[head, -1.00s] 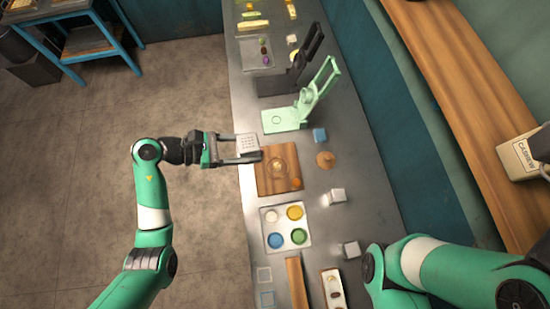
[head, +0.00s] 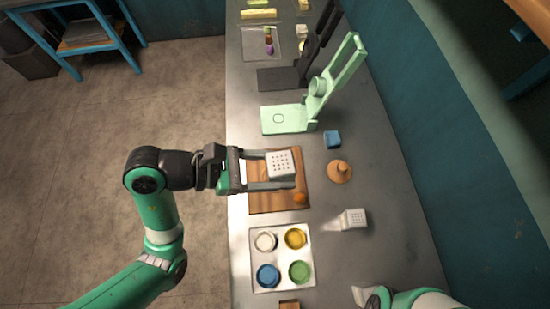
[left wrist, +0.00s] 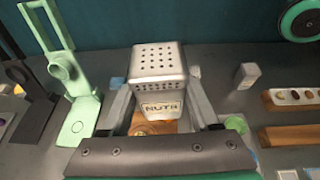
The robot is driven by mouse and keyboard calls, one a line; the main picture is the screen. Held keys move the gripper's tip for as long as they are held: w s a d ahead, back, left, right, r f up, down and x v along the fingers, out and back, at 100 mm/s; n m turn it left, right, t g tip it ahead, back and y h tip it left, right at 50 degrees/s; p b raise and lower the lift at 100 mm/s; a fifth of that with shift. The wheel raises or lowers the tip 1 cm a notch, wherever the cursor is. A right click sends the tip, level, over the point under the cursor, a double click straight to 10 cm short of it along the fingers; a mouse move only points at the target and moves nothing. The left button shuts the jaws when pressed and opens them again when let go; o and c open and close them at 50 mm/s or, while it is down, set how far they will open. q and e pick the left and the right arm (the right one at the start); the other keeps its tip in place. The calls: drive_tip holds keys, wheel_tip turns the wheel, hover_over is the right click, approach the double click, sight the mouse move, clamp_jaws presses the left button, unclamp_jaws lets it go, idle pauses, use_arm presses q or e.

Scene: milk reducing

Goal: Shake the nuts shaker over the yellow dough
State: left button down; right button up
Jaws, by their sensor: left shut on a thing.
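My left gripper (head: 280,170) is shut on the nuts shaker (head: 281,164), a pale metal box with a holed top. The shaker is above the wooden board (head: 262,202). In the left wrist view the shaker (left wrist: 160,75) stands between the fingers, with its holes up and a "NUTS" label facing the camera. The dough on the board is largely hidden under the shaker and fingers in the head view. Part of a round, yellowish shape (left wrist: 150,128) shows below the shaker in the wrist view.
A tray with several coloured bowls (head: 282,228) is just below the board. A small orange ball (head: 299,198) lies on the board's corner. A green press (head: 290,118), blue cube (head: 332,140), round wooden piece (head: 339,172) and another pale shaker (head: 353,218) stand nearby.

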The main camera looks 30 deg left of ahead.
use_arm(q)
drive_tip(key=shift+s+d+f, duration=0.15)
drive_tip(key=shift+f, duration=0.5)
drive_tip(key=shift+r, duration=0.15)
use_arm(e)
drive_tip(key=shift+s+f, duration=0.1)
drive_tip(key=shift+f, duration=0.3)
use_arm(q)
drive_tip(key=shift+w+a+f+n+g+p, duration=0.2)
drive_tip(key=shift+w+n+g+p, duration=0.1)
drive_tip(key=shift+n+g, duration=0.2)
drive_tip(key=w+f+n+g+h, duration=0.1)
drive_tip(key=a+f+n+g+h, duration=0.1)
drive_tip(key=n, duration=0.1)
drive_tip(key=shift+w+a+f+n, duration=0.1)
drive_tip(key=shift+w+f+n, duration=0.1)
drive_tip(key=shift+w+n, duration=0.15)
wheel_tip(320, 180, down, 12)
drive_tip(key=w+a+n+g+h+b, duration=0.1)
drive_tip(key=n+h+b, duration=0.5)
drive_tip(key=n, duration=0.7)
drive_tip(key=shift+w+n, duration=0.35)
drive_tip(key=shift+w, duration=0.05)
use_arm(e)
drive_tip(key=shift+f, duration=2.85)
